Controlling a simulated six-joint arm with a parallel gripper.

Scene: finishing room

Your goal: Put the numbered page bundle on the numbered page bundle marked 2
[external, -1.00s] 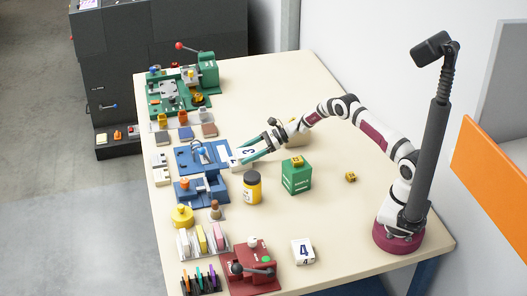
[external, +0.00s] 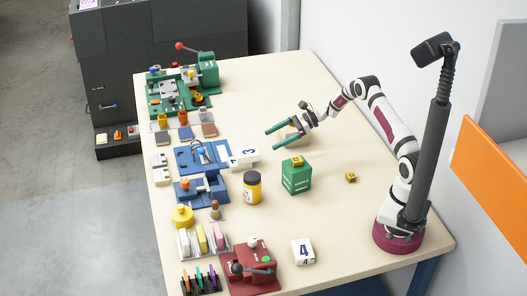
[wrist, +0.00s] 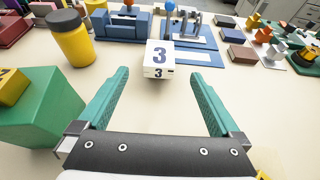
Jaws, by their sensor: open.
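A white page bundle marked 3 (external: 246,157) lies at the right edge of a blue fixture (external: 203,155). In the wrist view, the bundle (wrist: 158,57) lies ahead of my fingertips, with a 3 on its top and on its near side. I make out no clear 2. Another white bundle, marked 4 (external: 303,252), lies near the front of the table. My gripper (external: 272,139) is open and empty, to the right of bundle 3 and apart from it.
A yellow bottle (external: 252,188) and a green box (external: 296,177) stand in front of bundle 3. A red fixture (external: 250,270) stands at the front. The table's back right is clear.

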